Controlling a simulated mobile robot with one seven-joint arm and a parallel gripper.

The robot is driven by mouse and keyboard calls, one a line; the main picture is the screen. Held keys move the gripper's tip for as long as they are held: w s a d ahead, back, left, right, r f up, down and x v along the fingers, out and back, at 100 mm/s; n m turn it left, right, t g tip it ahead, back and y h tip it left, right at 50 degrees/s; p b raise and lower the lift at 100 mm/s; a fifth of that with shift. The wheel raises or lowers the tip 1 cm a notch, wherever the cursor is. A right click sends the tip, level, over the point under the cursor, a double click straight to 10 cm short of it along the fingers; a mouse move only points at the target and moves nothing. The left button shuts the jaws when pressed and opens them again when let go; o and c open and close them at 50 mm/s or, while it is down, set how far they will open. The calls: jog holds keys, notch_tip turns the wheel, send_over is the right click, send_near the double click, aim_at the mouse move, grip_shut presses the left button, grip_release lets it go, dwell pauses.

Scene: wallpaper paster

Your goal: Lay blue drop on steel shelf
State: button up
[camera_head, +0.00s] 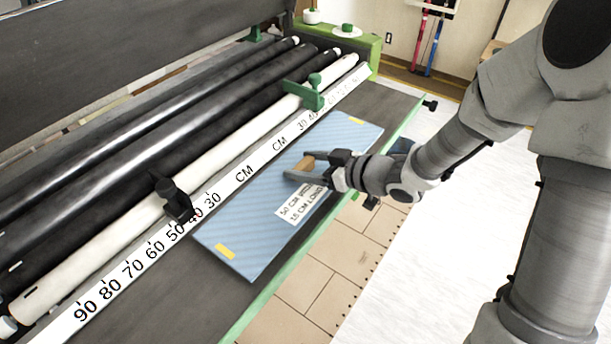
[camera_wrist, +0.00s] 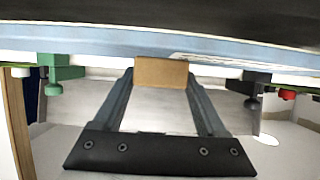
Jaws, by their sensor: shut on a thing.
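The blue drop (camera_head: 235,225) is a flat, pale blue striped panel with yellow end tabs and a white size label. It appears level over the dark steel shelf (camera_head: 165,285), between the white ruler and the green front edge. Whether it touches the shelf or hovers just above cannot be told. My gripper (camera_head: 304,171) reaches in from the right and is shut on the tan block (camera_head: 306,161) on the panel. The wrist view shows both fingers at the tan block (camera_wrist: 161,73), with the panel's blue edge (camera_wrist: 90,42) spanning behind it.
A white centimetre ruler (camera_head: 130,268) runs beside the shelf, with a white roller (camera_head: 115,245) and dark rollers behind it. A black clamp (camera_head: 175,200) and a green clamp (camera_head: 307,94) stand along the ruler. Bare shelf shows at the panel's lower left.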

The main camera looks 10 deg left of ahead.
jog(key=shift+f+b, duration=0.3)
jog(key=shift+f, duration=0.95)
jog(key=shift+f, duration=0.2)
jog(key=o, duration=1.4)
jog(key=shift+o, duration=0.2)
jog(key=shift+r, duration=0.1)
jog(key=shift+d+r, duration=0.1)
jog(key=shift+r, duration=0.1)
jog(key=p+v, duration=0.4)
jog(key=v, duration=0.7)
jog(key=shift+d+r, duration=0.2)
jog(key=shift+d, duration=0.2)
